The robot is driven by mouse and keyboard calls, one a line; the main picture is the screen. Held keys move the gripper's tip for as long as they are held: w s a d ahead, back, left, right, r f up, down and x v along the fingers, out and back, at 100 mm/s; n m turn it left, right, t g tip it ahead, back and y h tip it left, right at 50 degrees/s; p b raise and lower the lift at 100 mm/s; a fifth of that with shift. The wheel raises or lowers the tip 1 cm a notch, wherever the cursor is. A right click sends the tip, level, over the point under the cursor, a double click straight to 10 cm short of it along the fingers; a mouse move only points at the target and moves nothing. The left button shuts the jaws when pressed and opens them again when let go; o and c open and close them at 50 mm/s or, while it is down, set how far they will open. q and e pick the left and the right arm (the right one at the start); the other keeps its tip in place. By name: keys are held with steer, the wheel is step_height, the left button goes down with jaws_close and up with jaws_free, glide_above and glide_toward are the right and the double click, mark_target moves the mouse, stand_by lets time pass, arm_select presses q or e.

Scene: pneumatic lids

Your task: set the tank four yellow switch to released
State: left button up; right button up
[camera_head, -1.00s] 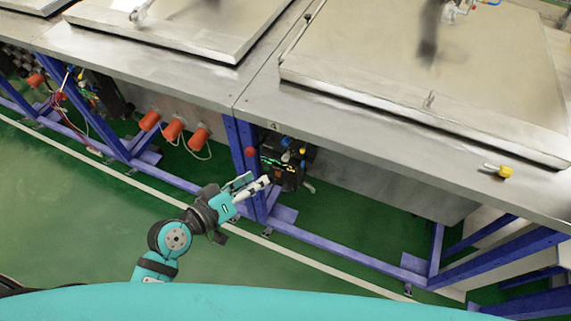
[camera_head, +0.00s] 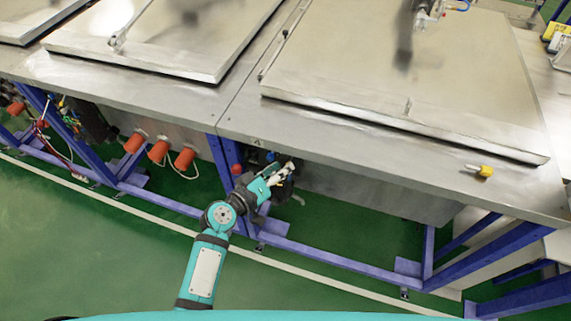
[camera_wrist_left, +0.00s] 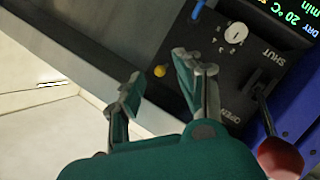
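The yellow switch (camera_wrist_left: 160,71) shows in the left wrist view as a small yellow knob on the dark control panel (camera_wrist_left: 225,70) under the tank edge. My left gripper (camera_wrist_left: 158,75) is open, with one fingertip on each side of the yellow knob in the picture. I cannot tell whether they touch it. In the head view my left gripper (camera_head: 284,170) is in front of the panel and hides most of it, and the yellow switch cannot be made out there. My right gripper is not in view.
Beside the yellow knob are a white dial (camera_wrist_left: 235,32), a blue switch (camera_wrist_left: 197,8) and a red-ball lever (camera_wrist_left: 280,158) marked open and shut. Blue frame legs (camera_head: 222,165) stand close to my arm. A yellow-handled valve (camera_head: 484,171) lies on the tank top.

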mark_target(290, 161)
arm_select(q)
steer(key=shift+x, duration=1.15)
jaws_close()
